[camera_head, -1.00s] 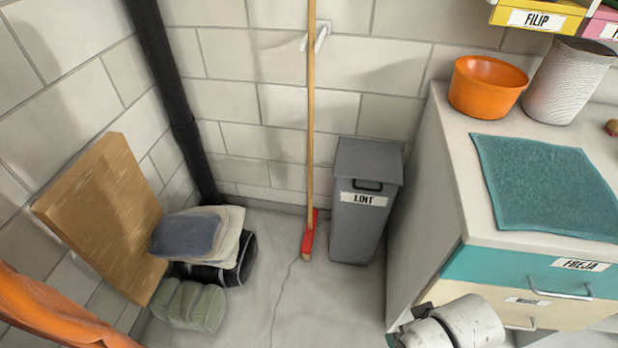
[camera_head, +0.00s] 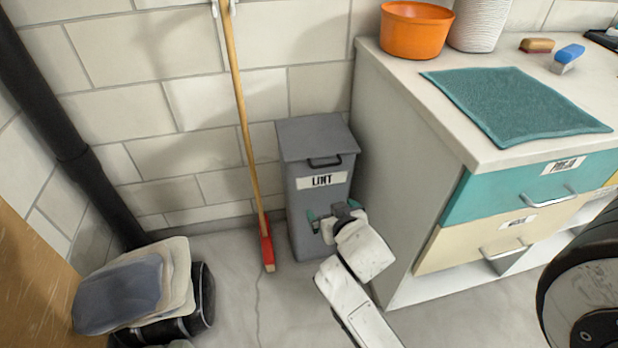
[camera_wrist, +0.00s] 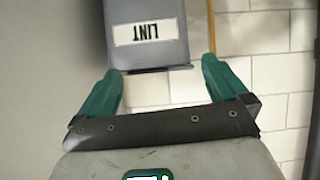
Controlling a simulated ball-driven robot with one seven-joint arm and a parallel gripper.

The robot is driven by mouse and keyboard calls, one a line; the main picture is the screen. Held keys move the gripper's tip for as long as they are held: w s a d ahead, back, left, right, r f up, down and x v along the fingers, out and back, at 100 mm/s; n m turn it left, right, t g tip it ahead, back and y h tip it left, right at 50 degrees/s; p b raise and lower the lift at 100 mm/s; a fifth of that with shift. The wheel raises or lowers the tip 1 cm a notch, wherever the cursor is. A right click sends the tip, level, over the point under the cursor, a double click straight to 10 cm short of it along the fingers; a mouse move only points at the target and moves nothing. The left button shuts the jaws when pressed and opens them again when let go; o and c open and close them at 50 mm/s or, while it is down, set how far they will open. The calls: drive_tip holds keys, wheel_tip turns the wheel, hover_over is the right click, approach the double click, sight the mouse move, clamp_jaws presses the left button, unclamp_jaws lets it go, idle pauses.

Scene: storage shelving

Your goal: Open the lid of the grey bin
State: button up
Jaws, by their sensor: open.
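The grey bin (camera_head: 297,228) stands on the floor against the block wall, left of the white cabinet. Its grey lid (camera_head: 316,137) is shut and has a dark handle (camera_head: 325,162) at the front edge, above a white label reading LINT. My gripper (camera_head: 322,221) is in front of the bin's lower front, below the label. In the wrist view the bin (camera_wrist: 178,52) appears upside down, beyond my gripper (camera_wrist: 162,82). The two green fingers are apart with nothing between them.
A broom (camera_head: 247,130) leans on the wall just left of the bin. The white cabinet (camera_head: 400,165) stands close on the right, with drawers and a teal cloth (camera_head: 515,105) on top. Folded cloths (camera_head: 125,285) lie at lower left. Floor before the broom is clear.

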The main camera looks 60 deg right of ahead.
sight(328, 166)
drive_tip(key=w+d+t+h+b, duration=0.1)
drive_tip(key=w+d+b, duration=0.2)
drive_tip(key=d, duration=0.2)
drive_tip(key=w+d+t+h+b, duration=0.1)
drive_tip(key=w+d+h+b, duration=0.1)
drive_tip(key=d, duration=0.3)
drive_tip(key=w+d+f+m+t+h+b, duration=0.1)
drive_tip(key=w+d+h+b, duration=0.1)
drive_tip(key=w+d+b, duration=0.2)
drive_tip(key=shift+d+f+t, duration=0.1)
drive_tip(key=shift+d+t, duration=0.3)
drive_tip(key=shift+d, duration=0.4)
drive_tip(key=shift+c, duration=0.2)
